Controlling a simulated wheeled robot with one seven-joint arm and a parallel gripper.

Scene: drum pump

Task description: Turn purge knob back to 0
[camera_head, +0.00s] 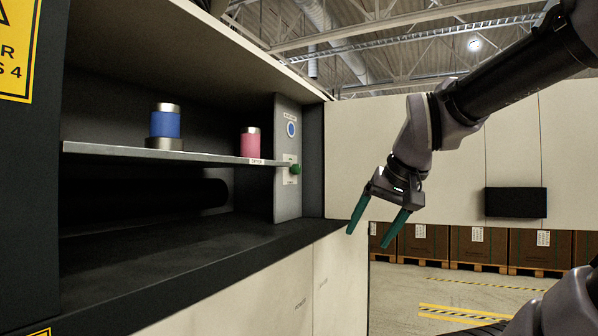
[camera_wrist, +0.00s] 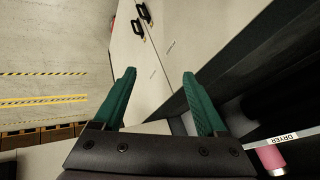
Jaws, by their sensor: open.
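A green knob (camera_head: 295,169), which looks like the purge knob, sits on a small white label plate on the grey side panel (camera_head: 288,206) inside the cabinet. Its pointer and scale are too small to read. My gripper (camera_head: 370,236) is open and empty, to the right of the knob and lower, outside the cabinet opening and apart from the panel. In the wrist view the two green fingers (camera_wrist: 160,90) are spread with nothing between them. The knob cannot be made out in the wrist view.
A shelf (camera_head: 215,157) holds a blue cylinder (camera_head: 165,124) and a pink cylinder (camera_head: 250,143); the pink one also shows in the wrist view (camera_wrist: 271,158). A blue button (camera_head: 291,130) is above the knob. White cabinet doors (camera_wrist: 150,60) with black handles lie below. Boxes on pallets (camera_head: 480,246) stand behind.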

